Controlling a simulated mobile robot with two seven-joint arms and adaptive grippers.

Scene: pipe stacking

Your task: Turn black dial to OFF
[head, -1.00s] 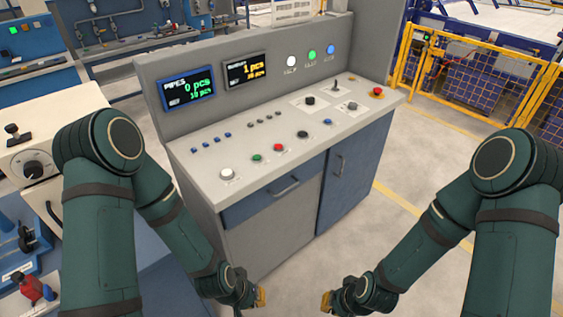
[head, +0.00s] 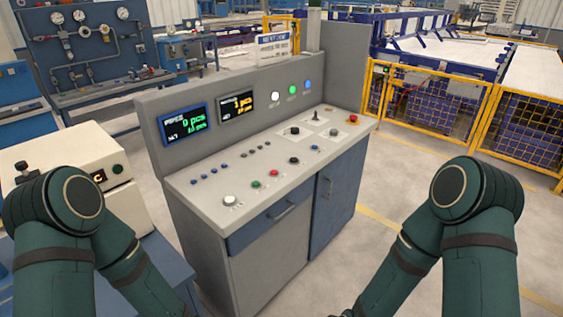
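The grey control console (head: 185,185) stands in the middle of the head view. Its sloping top carries a black dial (head: 294,160) near the front, and another black round control (head: 294,130) on a pale plate farther back. I cannot read their markings or tell their settings. A grey knob (head: 334,134) on a pale plate and a small black lever (head: 316,115) are at the right of the top. My two arms come down at either side, in front of the console. Both grippers are below the picture's edge and hidden.
A white button (head: 230,200), green button (head: 255,184) and red button (head: 273,172) line the front of the console top. A red emergency button (head: 353,118) is at the right end. A pale machine (head: 128,200) stands at left. Yellow fencing (head: 500,120) is behind right; floor is clear right.

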